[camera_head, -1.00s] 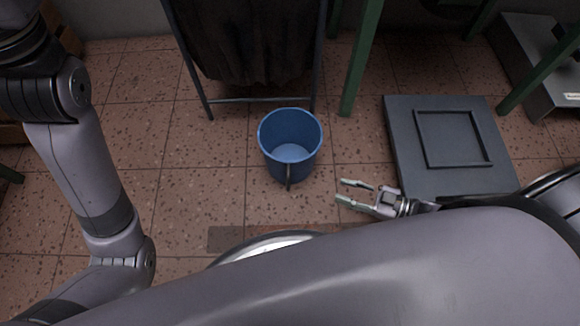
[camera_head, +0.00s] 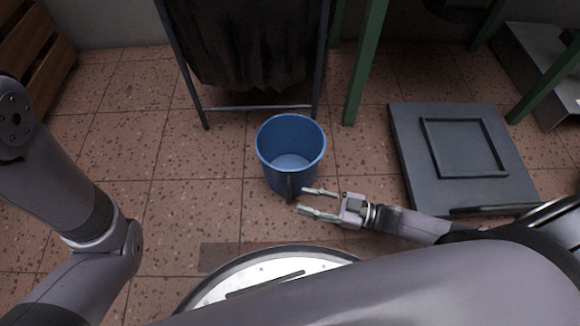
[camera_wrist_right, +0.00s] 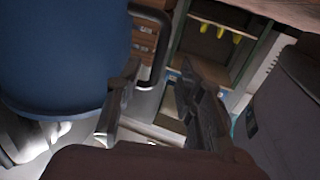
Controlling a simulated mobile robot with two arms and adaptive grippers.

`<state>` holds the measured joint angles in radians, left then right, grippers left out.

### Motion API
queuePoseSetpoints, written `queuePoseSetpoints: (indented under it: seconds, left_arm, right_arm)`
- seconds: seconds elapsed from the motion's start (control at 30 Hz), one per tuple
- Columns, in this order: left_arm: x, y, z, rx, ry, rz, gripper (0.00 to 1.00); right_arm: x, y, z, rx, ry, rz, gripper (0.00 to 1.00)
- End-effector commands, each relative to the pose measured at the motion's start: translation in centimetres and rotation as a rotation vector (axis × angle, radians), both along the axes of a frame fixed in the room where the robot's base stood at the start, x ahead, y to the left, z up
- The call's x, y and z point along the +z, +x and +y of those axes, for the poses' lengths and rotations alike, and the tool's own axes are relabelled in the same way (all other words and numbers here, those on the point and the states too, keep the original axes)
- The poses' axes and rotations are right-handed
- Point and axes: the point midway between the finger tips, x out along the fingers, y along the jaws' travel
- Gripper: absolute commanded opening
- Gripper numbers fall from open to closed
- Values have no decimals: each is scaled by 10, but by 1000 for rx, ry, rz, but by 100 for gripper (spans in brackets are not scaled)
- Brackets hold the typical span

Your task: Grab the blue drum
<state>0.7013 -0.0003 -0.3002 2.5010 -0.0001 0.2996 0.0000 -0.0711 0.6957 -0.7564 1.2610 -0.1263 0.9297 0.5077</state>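The blue drum (camera_head: 290,150) is an open-topped blue bucket standing upright on the tiled floor, in the middle of the head view. A dark upright handle (camera_head: 290,185) is on its near side. My right gripper (camera_head: 311,203) is open and empty, just to the right of the handle, its fingers pointing left. In the right wrist view the drum's wall (camera_wrist_right: 65,55) fills the upper left, and the dark handle (camera_wrist_right: 160,45) curves out above the parted fingers (camera_wrist_right: 158,100). Contact with the handle does not show. My left gripper is out of view.
A dark rack with a black cloth (camera_head: 245,45) stands behind the drum. A grey square slab (camera_head: 410,140) lies on the floor to the right, near a green table leg (camera_head: 362,65). A wooden crate (camera_head: 35,55) is at the far left. Floor left of the drum is clear.

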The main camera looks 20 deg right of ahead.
Motion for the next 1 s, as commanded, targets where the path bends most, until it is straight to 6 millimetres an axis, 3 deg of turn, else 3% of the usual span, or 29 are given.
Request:
queuePoseSetpoints:
  seconds: [0.53, 0.83, 1.0]
  left_arm:
    - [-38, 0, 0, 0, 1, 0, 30]
    - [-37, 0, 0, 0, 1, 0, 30]
    - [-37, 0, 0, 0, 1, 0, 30]
  right_arm:
    - [-4, 30, 46, 1, 2, -2, 35]
    - [-2, 32, 49, 0, 0, 0, 34]
    - [-2, 32, 49, 0, 0, 0, 23]
